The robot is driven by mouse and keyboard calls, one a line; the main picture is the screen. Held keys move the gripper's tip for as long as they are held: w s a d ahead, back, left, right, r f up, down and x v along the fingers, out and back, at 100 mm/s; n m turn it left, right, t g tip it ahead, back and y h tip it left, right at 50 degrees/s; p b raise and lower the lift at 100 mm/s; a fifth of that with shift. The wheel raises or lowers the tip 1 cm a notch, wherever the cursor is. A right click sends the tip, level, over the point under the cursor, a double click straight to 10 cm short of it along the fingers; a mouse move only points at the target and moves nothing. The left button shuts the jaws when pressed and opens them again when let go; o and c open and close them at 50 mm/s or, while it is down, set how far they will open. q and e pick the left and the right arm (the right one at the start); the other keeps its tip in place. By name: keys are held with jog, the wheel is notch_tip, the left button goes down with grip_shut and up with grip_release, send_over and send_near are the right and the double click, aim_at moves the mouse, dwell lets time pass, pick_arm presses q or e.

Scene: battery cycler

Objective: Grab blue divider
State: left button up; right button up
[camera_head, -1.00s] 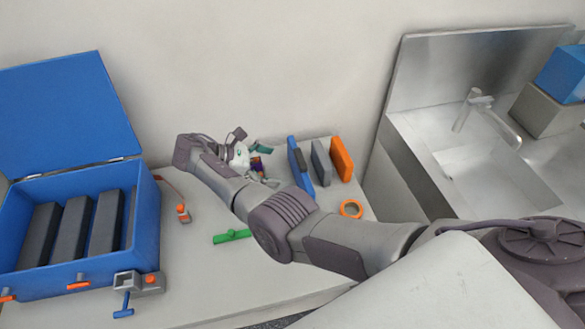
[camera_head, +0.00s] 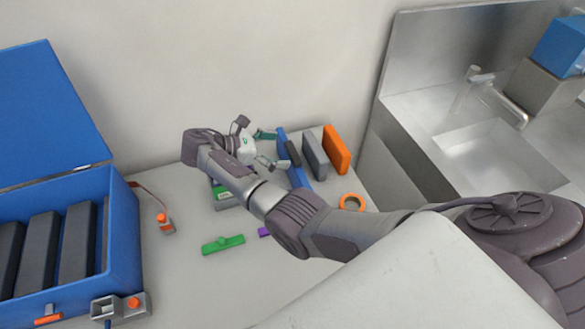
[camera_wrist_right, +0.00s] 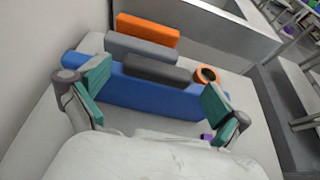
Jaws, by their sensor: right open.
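The blue divider (camera_head: 299,176) is a long upright blue panel on the table, partly hidden by my right gripper in the head view. In the right wrist view the blue divider (camera_wrist_right: 140,91) lies across the space in front of the fingers, with a dark grey block (camera_wrist_right: 157,68) against its far side. My right gripper (camera_head: 266,150) is open, with teal finger pads. In the right wrist view the open gripper (camera_wrist_right: 155,92) has one finger toward each end of the divider, and no grip on it is visible. My left gripper is not in view.
A grey panel (camera_head: 314,153) and an orange panel (camera_head: 337,149) stand beyond the divider. An orange ring (camera_head: 352,202) lies to the right, a green piece (camera_head: 223,243) in front. A blue case (camera_head: 122,232) stands left; a sink (camera_head: 490,150) is at right.

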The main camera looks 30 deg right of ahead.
aim_at(292, 151)
jog(key=b+x, duration=0.1)
jog(key=x, duration=0.3)
jog(key=shift+a+f+b, duration=0.15)
jog(key=shift+f+b, duration=0.1)
jog(key=shift+b, duration=0.1)
jog(key=shift+s+d+f, duration=0.1)
jog(key=shift+d+f, duration=0.1)
jog(key=shift+d, duration=0.3)
jog(key=shift+r, duration=0.1)
jog(key=shift+c, duration=0.8)
jog(key=c, duration=1.1)
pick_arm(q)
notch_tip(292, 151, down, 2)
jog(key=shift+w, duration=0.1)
pick_arm(e)
jog(key=shift+c, duration=1)
